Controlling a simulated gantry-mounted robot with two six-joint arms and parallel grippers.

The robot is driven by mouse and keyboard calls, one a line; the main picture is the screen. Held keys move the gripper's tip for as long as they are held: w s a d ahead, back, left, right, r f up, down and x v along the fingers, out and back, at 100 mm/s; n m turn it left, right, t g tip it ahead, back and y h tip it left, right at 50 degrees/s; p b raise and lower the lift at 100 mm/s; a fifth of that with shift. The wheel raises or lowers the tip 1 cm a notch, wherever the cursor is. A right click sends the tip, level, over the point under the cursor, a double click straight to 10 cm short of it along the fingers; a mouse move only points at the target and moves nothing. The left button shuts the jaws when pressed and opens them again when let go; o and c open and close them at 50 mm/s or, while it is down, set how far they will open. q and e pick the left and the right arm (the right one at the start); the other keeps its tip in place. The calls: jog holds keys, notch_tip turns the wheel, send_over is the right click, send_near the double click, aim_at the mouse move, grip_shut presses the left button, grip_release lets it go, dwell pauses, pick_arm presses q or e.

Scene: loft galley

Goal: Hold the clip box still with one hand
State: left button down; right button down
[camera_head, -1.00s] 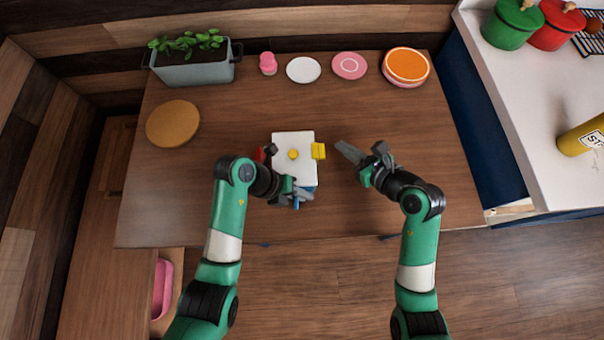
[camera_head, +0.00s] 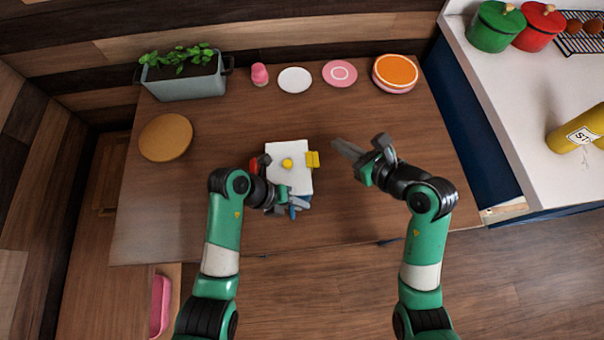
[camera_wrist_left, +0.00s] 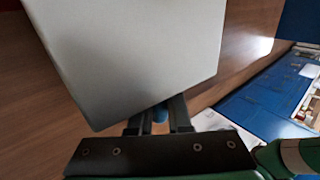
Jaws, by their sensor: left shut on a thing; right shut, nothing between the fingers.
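The clip box (camera_head: 289,174) sits on the wooden table, white on top with a yellow knob (camera_head: 287,162). A red clip (camera_head: 254,166) is at its left side, a yellow clip (camera_head: 312,159) at its right, and a blue clip (camera_head: 292,212) at its near side. My left gripper (camera_head: 298,202) is at the near side, shut on the blue clip, which shows between its fingers in the left wrist view (camera_wrist_left: 160,113). The fingertips are partly hidden there by the box. My right gripper (camera_head: 347,150) is shut and empty, right of the box and apart from it.
A tan round board (camera_head: 166,137) lies at the left. A planter (camera_head: 185,78), a pink item (camera_head: 260,75), a white plate (camera_head: 295,80), a pink plate (camera_head: 340,73) and an orange-topped stack (camera_head: 395,72) line the back. The table between them and the box is clear.

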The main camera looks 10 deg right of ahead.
pick_arm(q)
jog(key=c, duration=0.8)
grip_release()
jog(key=v, duration=0.7)
jog(key=shift+a+r, duration=0.15)
jog(key=shift+r, duration=0.1)
